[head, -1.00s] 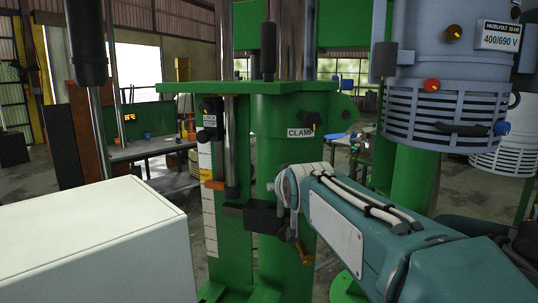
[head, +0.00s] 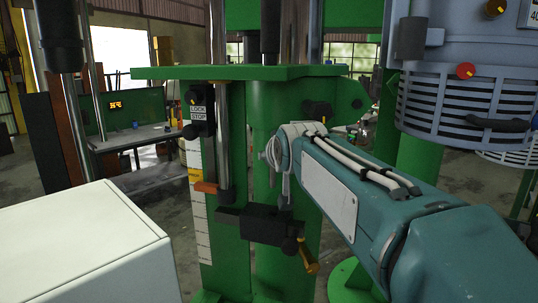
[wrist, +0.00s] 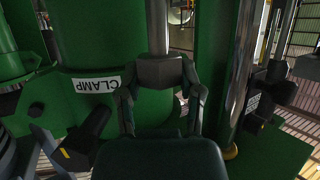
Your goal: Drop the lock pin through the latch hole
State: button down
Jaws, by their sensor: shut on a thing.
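The lock pin's dark grey faceted head (wrist: 160,72) is between my gripper's fingers (wrist: 163,95) in the wrist view. That view appears upside down, and a steel shaft (wrist: 157,28) runs from the head toward the picture's top. In the head view my gripper (head: 275,158) is in front of the green column, above the black latch block (head: 262,226). Its fingers are partly edge-on there. A thin grey piece hangs below them toward the block. The latch hole is not visible, and I cannot tell whether the pin's tip touches the block.
A brass handle (head: 309,260) sticks out at the latch block's right. The LOCK STOP block (head: 198,108) and a steel rod (head: 222,120) stand to the left, beside a white scale (head: 197,225). A white cabinet (head: 85,245) fills the lower left. A motor housing (head: 465,105) stands right.

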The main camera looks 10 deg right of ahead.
aim_at(275, 179)
jog(key=shift+d+f, duration=0.2)
jog(key=shift+f, duration=0.75)
jog(key=shift+a+f, duration=0.15)
jog(key=shift+f, duration=1.75)
jog(key=shift+f, duration=3.3)
jog(key=shift+c, duration=0.8)
grip_release()
jog(key=shift+s, duration=0.1)
jog(key=v, duration=1.2)
